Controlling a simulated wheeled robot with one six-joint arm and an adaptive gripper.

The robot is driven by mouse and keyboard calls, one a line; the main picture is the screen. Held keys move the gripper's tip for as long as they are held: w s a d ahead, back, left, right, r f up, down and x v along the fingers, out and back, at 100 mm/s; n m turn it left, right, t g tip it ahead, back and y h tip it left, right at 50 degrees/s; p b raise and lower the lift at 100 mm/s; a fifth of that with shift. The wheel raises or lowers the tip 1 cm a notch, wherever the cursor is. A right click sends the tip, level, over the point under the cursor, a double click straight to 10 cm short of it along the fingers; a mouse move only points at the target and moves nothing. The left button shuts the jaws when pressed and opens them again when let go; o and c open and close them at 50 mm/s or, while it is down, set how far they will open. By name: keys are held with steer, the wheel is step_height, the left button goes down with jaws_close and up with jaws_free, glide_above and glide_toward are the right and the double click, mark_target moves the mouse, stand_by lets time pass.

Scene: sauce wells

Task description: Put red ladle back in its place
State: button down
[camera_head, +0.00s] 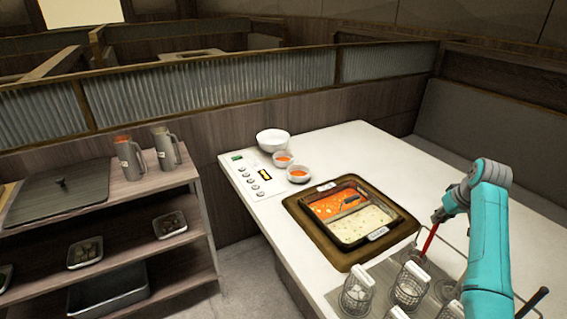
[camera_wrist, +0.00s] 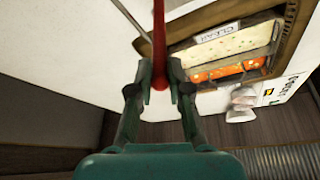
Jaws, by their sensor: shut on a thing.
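The red ladle (camera_wrist: 159,42) is in my gripper (camera_wrist: 160,88), which is shut on its red handle. In the head view the red handle (camera_head: 430,238) slants below my gripper (camera_head: 438,216), at the right of the pot, near the wire rack. The ladle's lower end is hidden or too small to make out. The wire rack (camera_head: 466,240) stands at the table's right, partly hidden by my arm. The two-part pot (camera_head: 290,206) holds red broth (camera_head: 335,204) and pale broth (camera_head: 360,226); a dark utensil lies in it.
Several wire baskets with white handles (camera_head: 410,285) stand on a grey tray at the front right. Two small bowls (camera_head: 298,173) and a white bowl (camera_head: 272,140) stand behind the pot. The table's back right is clear. A shelf (camera_head: 150,185) stands at left.

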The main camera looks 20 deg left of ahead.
steer(key=shift+f, duration=0.2)
steer(key=c, duration=1)
jaws_free()
steer(key=shift+o, duration=0.2)
steer(key=o, duration=0.7)
steer(key=shift+o, duration=0.2)
steer(key=shift+r, duration=0.1)
steer(key=shift+r, duration=5.4)
